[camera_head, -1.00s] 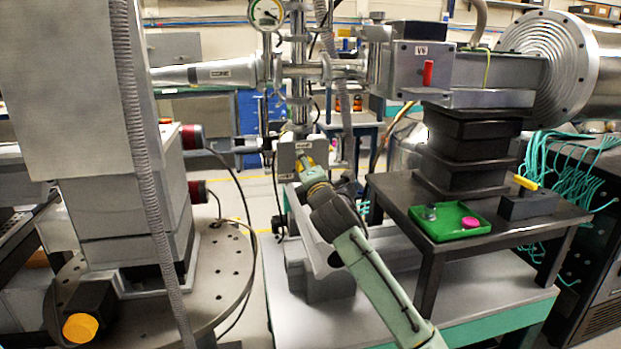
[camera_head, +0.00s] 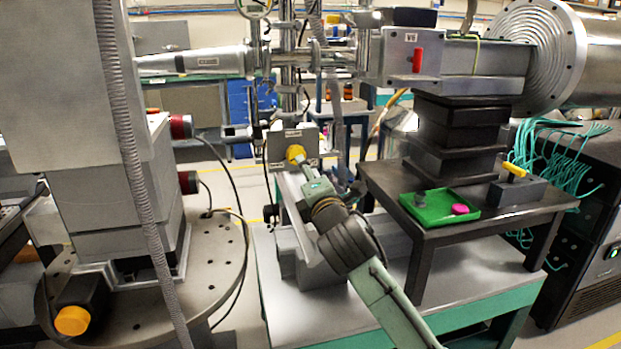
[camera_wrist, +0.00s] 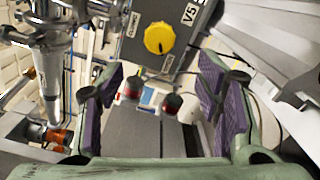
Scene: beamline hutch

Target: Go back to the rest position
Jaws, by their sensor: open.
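My gripper (camera_head: 309,181) is at the end of my green arm, just below and in front of a grey valve box with a yellow knob (camera_head: 295,154). In the wrist view my gripper (camera_wrist: 163,88) is open. Its two purple-padded fingers stand wide apart with nothing between them. The yellow knob (camera_wrist: 160,38) shows beyond the fingertips, on the box labelled V5 (camera_wrist: 140,25). The gripper appears clear of the knob.
A black side table (camera_head: 400,190) at right bears a green tray (camera_head: 440,218) with a magenta round piece (camera_head: 460,209) and a grey piece. A yellow-handled block (camera_head: 517,190) stands beside it. Beam pipes (camera_head: 205,60) run above. A round perforated table (camera_head: 205,260) is at left.

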